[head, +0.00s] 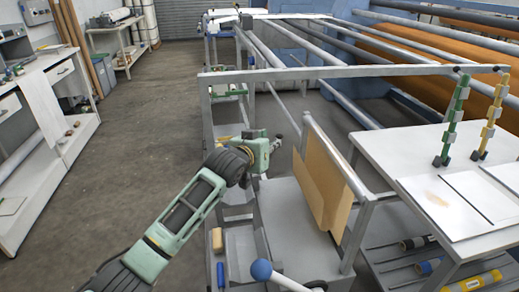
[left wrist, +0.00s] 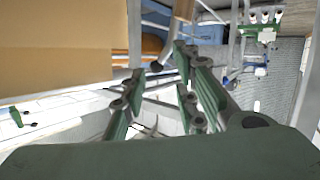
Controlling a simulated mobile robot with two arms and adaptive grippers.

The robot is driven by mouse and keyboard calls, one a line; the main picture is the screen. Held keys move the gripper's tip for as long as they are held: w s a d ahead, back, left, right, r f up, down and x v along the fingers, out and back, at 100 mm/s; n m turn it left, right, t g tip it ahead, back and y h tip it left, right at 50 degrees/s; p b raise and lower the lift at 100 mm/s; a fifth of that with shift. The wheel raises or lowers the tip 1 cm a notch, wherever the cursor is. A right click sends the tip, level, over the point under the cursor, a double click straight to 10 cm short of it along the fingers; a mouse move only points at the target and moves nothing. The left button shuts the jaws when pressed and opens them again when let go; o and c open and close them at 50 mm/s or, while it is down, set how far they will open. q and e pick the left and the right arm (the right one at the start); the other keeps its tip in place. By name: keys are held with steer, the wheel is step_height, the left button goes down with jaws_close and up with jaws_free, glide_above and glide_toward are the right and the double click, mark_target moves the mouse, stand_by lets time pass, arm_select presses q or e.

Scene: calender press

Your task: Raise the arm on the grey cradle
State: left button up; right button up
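The grey frame that I take for the cradle (head: 265,235) stands at the middle front in the head view. A thin grey bar (head: 285,112), which may be its arm, slants down behind my gripper; I cannot tell where it is fixed. My left gripper (head: 274,144) is beside the frame's upper left side. In the left wrist view its green-padded fingers (left wrist: 158,84) are apart. A grey bar with a dark rounded end (left wrist: 159,67) shows near the fingertips; I cannot tell whether they touch. My right gripper is not in view.
A tan board (head: 322,180) leans close to my gripper's right. A blue ball knob (head: 261,270) stands at the front. A white table (head: 410,160) with green and yellow clip strips is at right. The floor on the left (head: 150,140) is clear.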

arm_select(q)
steer(key=v, duration=0.3)
steer(key=a+v, duration=0.1)
steer(key=v, duration=0.1)
steer(key=shift+f, duration=0.4)
steer(key=shift+w, duration=0.1)
steer(key=shift+f, duration=0.1)
